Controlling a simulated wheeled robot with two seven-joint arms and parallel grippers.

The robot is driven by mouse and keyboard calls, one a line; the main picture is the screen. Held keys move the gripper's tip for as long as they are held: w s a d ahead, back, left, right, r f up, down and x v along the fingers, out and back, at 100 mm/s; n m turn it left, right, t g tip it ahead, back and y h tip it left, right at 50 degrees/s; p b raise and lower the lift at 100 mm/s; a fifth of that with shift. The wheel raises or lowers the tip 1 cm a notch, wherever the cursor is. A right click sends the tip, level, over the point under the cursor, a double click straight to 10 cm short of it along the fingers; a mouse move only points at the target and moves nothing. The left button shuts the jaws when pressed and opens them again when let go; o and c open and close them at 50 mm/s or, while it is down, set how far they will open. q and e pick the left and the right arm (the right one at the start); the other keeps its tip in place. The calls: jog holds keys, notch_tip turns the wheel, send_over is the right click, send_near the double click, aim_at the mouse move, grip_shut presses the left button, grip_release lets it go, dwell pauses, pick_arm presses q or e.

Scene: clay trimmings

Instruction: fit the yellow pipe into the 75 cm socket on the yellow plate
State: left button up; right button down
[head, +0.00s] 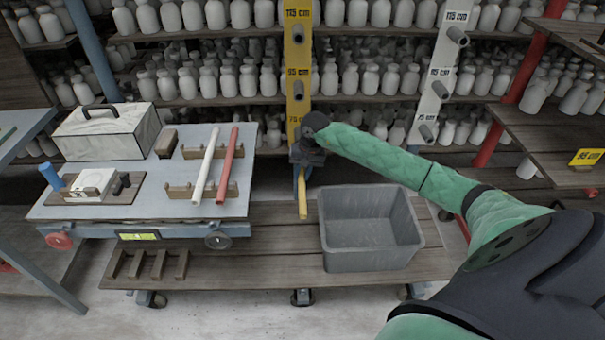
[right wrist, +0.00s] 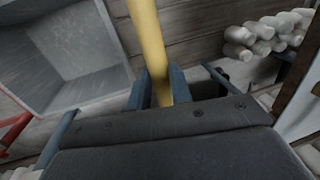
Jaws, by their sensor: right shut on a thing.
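The yellow plate (head: 297,62) stands upright against the shelves, with sockets labelled 115 cm and 95 cm showing. Its 75 cm label is partly visible; the socket there is hidden behind my right gripper (head: 301,177). That gripper is shut on the yellow pipe (head: 302,208), whose near end sticks out below the fingers in the head view. In the right wrist view the yellow pipe (right wrist: 148,40) runs between the two blue fingers (right wrist: 153,90). I cannot tell whether the pipe's other end touches the socket. My left gripper is not in view.
A grey bin (head: 371,258) stands just right of the pipe on a low wooden bench (head: 260,268). A cart (head: 110,208) at left carries white and red pipes (head: 217,165) on wooden rests, and a box. A white plate (head: 436,75) with sockets stands to the right.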

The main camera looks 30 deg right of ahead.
jog(key=shift+w+d+b, duration=0.9)
jog(key=shift+w+b, duration=0.35)
jog(key=shift+w, duration=0.2)
jog(key=shift+w+d+b, duration=0.85)
jog(key=shift+w+b, duration=0.4)
jog(key=shift+w, duration=0.2)
jog(key=shift+w+d+b, duration=0.9)
jog(key=shift+w+b, duration=0.35)
jog(key=shift+w, duration=0.2)
dwell(0.8)
jog(key=c, duration=1.2)
grip_release()
jog(key=shift+s+d+r+b, duration=0.15)
jog(key=shift+d+r+b, duration=0.05)
jog(key=shift+r, duration=1.1)
jog(key=shift+s+d+r+b, duration=0.1)
jog(key=shift+d+r+b, duration=0.15)
jog(key=shift+r, duration=1)
jog(key=shift+s+d+r+b, duration=0.15)
jog(key=shift+d+r+b, duration=0.05)
jog(key=shift+r, duration=1.1)
